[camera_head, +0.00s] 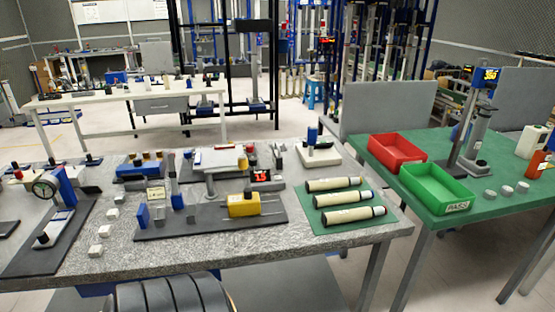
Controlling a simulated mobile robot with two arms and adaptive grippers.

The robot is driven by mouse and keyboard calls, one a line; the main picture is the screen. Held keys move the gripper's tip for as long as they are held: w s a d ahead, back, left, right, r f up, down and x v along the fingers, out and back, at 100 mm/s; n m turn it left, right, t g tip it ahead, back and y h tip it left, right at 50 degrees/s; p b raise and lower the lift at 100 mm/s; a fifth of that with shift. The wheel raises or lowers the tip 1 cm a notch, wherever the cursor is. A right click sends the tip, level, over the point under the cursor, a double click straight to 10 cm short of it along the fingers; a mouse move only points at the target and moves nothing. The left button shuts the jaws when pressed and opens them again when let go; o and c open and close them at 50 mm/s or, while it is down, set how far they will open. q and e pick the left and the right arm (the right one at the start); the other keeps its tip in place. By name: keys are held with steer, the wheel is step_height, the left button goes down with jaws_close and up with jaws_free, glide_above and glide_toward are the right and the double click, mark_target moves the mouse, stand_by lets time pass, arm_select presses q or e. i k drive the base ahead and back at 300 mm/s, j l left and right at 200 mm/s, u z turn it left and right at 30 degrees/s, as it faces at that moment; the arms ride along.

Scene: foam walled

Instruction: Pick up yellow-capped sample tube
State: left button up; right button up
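Three cream tubes lie on their sides on a green mat (312,222) at the right end of the grey speckled table. The far tube (333,184), the middle tube (342,198) and the near tube (350,215) lie roughly parallel, with gaps between them. Each has a dark band or end. Neither of my grippers is in view.
Left of the mat, a dark board (160,228) carries a yellow block (243,206) with thin rods and a blue clamp fixture. A green table at right holds a red bin (397,148), a green bin (437,187) and a stand (475,130). Bare tabletop (230,257) lies in front.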

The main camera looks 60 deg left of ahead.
mark_target(331, 184)
steer(key=j+u, duration=0.15)
steer(key=u, duration=0.3)
steer(key=j+u, duration=0.1)
steer(key=u, duration=0.4)
steer(key=i+j+u, duration=0.1)
steer(key=u, duration=0.35)
